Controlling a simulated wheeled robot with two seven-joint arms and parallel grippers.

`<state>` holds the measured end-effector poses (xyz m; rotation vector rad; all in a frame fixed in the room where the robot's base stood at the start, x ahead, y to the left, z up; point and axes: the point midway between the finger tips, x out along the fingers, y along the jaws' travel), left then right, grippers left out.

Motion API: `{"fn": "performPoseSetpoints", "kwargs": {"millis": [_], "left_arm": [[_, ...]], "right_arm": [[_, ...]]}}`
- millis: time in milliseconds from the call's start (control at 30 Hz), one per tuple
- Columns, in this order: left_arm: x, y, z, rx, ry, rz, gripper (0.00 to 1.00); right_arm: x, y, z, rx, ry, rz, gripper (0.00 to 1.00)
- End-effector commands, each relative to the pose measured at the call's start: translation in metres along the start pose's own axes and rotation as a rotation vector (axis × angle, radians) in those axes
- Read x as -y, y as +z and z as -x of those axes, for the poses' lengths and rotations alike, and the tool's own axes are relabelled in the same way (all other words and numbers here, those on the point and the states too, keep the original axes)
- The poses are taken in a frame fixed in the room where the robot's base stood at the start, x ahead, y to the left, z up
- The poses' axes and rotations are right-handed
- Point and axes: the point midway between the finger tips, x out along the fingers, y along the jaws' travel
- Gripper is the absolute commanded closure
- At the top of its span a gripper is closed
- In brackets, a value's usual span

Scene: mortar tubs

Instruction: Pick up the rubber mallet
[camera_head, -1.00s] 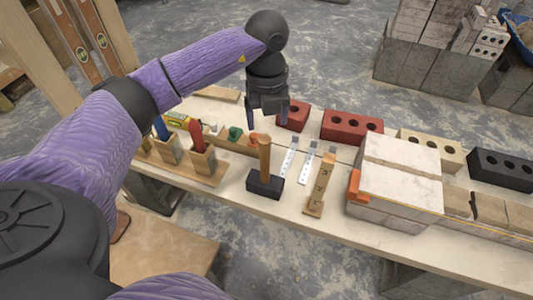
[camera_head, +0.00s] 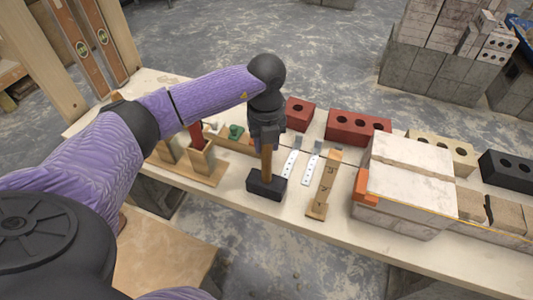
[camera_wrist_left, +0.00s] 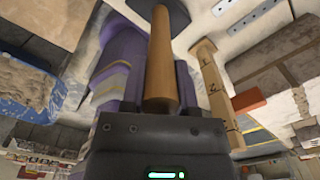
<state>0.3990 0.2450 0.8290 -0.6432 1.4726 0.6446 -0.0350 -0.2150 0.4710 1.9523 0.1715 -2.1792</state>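The rubber mallet stands upright on its black head (camera_head: 267,184), its wooden handle (camera_head: 266,166) pointing up, on the workbench. My left gripper (camera_head: 267,145) is above the head, with its fingers on either side of the upper handle. In the left wrist view the handle (camera_wrist_left: 162,60) runs between the fingers, its end near the gripper's palm, and the dark head (camera_wrist_left: 168,15) is at the top. Whether the fingers press on the handle is not clear. My right gripper is out of view.
A wooden rack (camera_head: 205,170) with tool holders stands left of the mallet. Pale blocks (camera_head: 405,180) are farther right. Red bricks (camera_head: 357,126) sit behind.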

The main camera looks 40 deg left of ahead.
Motion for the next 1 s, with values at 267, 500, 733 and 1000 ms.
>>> {"fn": "performPoseSetpoints", "kwargs": {"millis": [267,500,733,1000], "left_arm": [[0.0,0.0,0.001,0.0,-0.001,0.0,1.0],[0.001,0.0,0.006,0.001,-0.003,0.0,1.0],[0.001,0.0,0.061,0.004,-0.006,0.0,1.0],[0.0,0.0,0.101,0.0,-0.003,0.0,1.0]], "right_arm": [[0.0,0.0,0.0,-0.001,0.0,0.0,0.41],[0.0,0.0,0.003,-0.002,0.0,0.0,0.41],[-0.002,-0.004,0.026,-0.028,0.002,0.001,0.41],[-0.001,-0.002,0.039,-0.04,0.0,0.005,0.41]]}}
